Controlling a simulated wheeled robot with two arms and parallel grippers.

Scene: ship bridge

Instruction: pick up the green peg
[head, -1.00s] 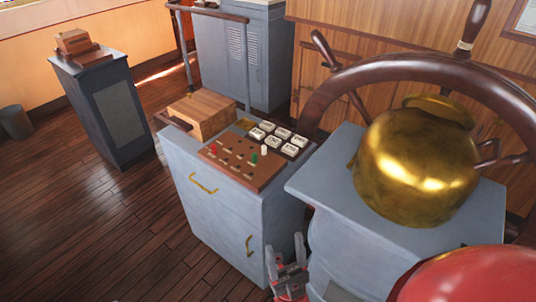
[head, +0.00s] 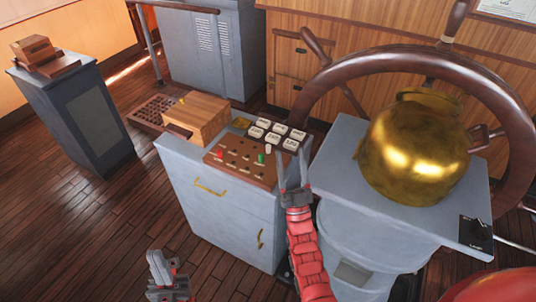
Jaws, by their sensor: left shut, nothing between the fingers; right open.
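The green peg (head: 261,158) stands upright in the brown peg board (head: 240,171) on top of the grey cabinet. A white peg (head: 267,148) stands just behind it, and a red peg (head: 218,155) stands at the left of the board. My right gripper (head: 292,166) is open and empty, fingers pointing up in the picture, just right of the board and the green peg. It does not touch the green peg. My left gripper (head: 164,268) is shut and empty, low in the picture in front of the cabinet.
A wooden box (head: 196,119) and several white labelled blocks (head: 277,133) share the cabinet top (head: 178,150). A brass pot (head: 413,150) stands on the grey pedestal (head: 345,165) at right, before the ship's wheel (head: 385,58).

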